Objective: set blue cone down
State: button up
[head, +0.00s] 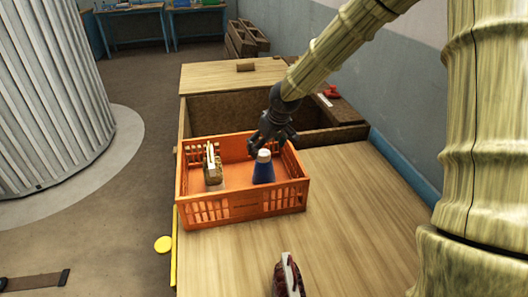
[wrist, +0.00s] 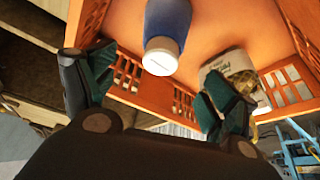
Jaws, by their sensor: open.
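The blue cone (head: 263,170) with a white top stands upright inside the orange crate (head: 245,209), right of its middle. My gripper (head: 273,138) is just above and behind the cone, over the crate's far side. In the wrist view my gripper (wrist: 157,88) has its two dark green fingers spread apart with nothing between them. The blue cone (wrist: 167,22) lies beyond the fingertips there, white top towards me, apart from both fingers.
A pale and brown item (head: 213,166) stands in the crate's left part; its printed side shows in the wrist view (wrist: 230,70). An open wooden compartment (head: 215,108) lies behind the crate. A dark red and white object (head: 288,277) sits at the table's front. The table right of the crate is clear.

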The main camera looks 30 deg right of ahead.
jog(key=shift+v, duration=2.85)
